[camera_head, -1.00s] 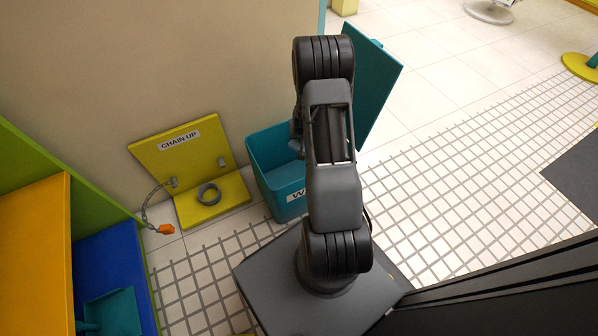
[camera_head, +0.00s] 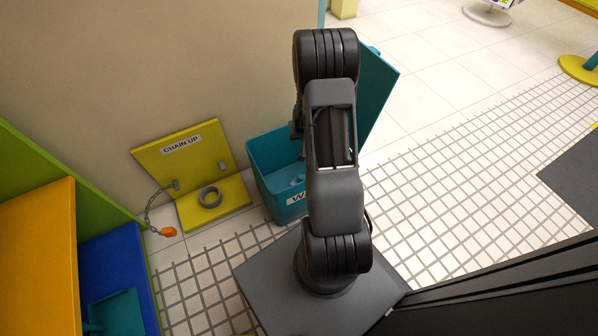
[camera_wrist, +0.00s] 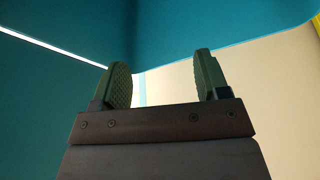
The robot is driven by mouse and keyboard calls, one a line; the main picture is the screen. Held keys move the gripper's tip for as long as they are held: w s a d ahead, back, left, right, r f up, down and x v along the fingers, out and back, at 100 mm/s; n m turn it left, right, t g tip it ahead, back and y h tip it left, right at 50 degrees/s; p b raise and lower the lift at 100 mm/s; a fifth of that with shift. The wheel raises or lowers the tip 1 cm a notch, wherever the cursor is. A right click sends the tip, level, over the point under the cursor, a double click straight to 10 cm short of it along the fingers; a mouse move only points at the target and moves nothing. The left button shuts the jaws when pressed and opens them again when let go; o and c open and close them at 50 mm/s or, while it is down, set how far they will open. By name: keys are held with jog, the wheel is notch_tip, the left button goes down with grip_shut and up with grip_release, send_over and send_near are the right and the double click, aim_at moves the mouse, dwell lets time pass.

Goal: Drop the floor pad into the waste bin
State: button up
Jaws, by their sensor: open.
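The teal waste bin (camera_head: 262,165), with a white label partly hidden by my arm, stands against the wall, its top open. A teal panel, probably its lid (camera_head: 376,95), rises behind my arm. A small pale blue thing (camera_head: 297,181) shows inside the bin; I cannot tell if it is the floor pad. My gripper (camera_wrist: 162,80) is open, with nothing between its green fingers in the wrist view. Teal surfaces (camera_wrist: 215,25) surround it there, with a beige area beyond. In the head view my arm mostly hides the gripper, near the bin.
A yellow stand (camera_head: 185,150) marked CHAIN UP holds a grey ring (camera_head: 210,197) and a chain with an orange end (camera_head: 168,232), left of the bin. Blue and orange shelving (camera_head: 35,250) is at far left. A dark grey flat thing (camera_head: 575,170) lies at right. Tiled floor between is clear.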

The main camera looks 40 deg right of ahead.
jog(key=p+v, duration=0.3)
jog(key=v, duration=0.6)
jog(key=shift+p, duration=0.3)
